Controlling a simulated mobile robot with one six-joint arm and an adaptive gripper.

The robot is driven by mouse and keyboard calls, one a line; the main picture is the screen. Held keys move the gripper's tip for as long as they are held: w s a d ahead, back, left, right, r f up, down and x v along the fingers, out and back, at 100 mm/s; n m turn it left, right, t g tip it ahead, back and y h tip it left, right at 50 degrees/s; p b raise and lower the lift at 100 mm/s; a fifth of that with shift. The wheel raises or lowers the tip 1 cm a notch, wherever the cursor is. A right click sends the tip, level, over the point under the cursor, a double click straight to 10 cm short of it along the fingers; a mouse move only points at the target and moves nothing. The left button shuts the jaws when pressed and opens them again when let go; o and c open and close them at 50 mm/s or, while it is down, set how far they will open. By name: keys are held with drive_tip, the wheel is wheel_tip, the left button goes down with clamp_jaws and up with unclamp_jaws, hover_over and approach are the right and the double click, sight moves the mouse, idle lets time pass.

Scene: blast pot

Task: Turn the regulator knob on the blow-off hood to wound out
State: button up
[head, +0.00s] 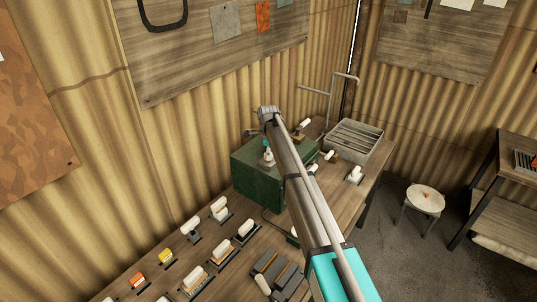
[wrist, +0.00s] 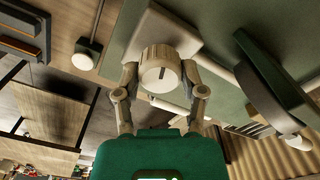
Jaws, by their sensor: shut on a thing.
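The regulator knob (wrist: 158,68) is a cream round knob with a short dark pointer line on its face, seen in the wrist view. It sits on a pale square plate (wrist: 160,28) on a green surface. My gripper (wrist: 160,75) has one finger on each side of the knob and is shut on it. In the head view the dark green box (head: 250,180), which seems to be the hood, stands on the bench. My gripper (head: 268,157) is small there, low over the box top, and the knob cannot be made out.
A grey slatted tray (head: 354,140) stands right of the box. Several white-handled fittings (head: 220,209) line the bench at front left. A white stool (head: 425,198) stands on the floor at right. The corrugated wall is close behind the box.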

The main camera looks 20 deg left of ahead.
drive_tip(key=n, duration=0.9)
drive_tip(key=shift+n, duration=0.3)
drive_tip(key=n, duration=2.2)
drive_tip(key=shift+d, duration=0.1)
